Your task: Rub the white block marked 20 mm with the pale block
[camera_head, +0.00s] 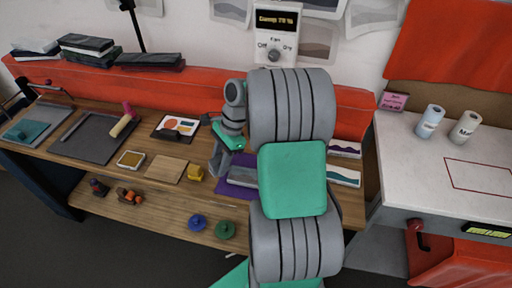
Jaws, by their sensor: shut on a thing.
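My gripper (219,164) is over the middle of the wooden bench, reaching down near the left edge of a purple mat (223,187). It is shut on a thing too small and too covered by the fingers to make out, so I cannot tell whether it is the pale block. A flat greyish piece (242,175) lies on the purple mat, just right of the gripper and partly hidden by my arm. I cannot make out a white block marked 20 mm or read any such mark.
A white table (425,165) stands right. My arm hides the bench's right part.

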